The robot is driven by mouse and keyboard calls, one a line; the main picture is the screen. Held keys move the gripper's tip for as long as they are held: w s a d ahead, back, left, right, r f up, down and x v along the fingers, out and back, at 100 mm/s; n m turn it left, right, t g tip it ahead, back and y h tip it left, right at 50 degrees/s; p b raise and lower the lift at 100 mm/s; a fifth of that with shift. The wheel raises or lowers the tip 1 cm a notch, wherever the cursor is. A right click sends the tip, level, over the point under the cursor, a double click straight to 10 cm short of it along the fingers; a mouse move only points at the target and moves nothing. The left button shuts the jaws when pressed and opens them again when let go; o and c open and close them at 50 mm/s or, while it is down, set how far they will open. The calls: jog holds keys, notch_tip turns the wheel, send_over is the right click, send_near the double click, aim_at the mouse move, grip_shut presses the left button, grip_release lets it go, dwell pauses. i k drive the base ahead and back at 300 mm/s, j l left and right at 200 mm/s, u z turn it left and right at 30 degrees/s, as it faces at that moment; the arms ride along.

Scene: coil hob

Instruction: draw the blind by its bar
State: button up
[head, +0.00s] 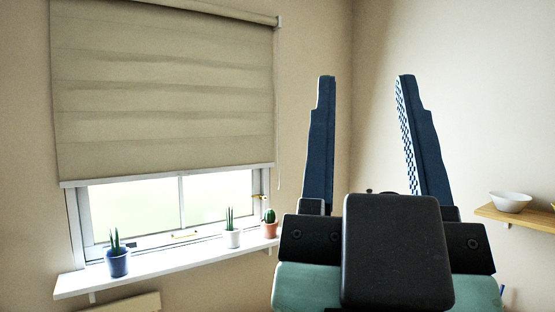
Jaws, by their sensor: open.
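A beige blind (165,95) hangs from a roller over the window at the left in the head view. It covers the upper part of the window. Its bar (170,174) is a pale strip along the blind's bottom edge, and bright glass shows below it. My gripper (365,78) is to the right of the blind, in front of the room corner. Its two dark blue fingers point up, stand well apart and hold nothing. The gripper appears apart from the bar. How far it is from the bar in depth I cannot tell.
A white sill (190,262) under the window (145,208) bears a blue pot (118,262), a white pot (233,238) and a terracotta pot (270,229), each with a plant. A thin cord hangs at the blind's right. A wooden shelf (520,217) with a white bowl (510,202) is at the right.

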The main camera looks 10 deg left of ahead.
aim_at(83, 164)
jog(key=i+j, duration=0.35)
jog(key=i, duration=0.15)
jog(key=i+j+u, duration=0.15)
jog(key=i+j, duration=0.15)
jog(key=i, duration=0.2)
jog(key=i+j, duration=0.3)
jog(key=i, duration=0.2)
jog(key=i+j+u, duration=0.15)
jog(key=i, duration=0.4)
jog(key=i+j, duration=0.35)
jog(key=i, duration=0.15)
jog(key=u, duration=0.05)
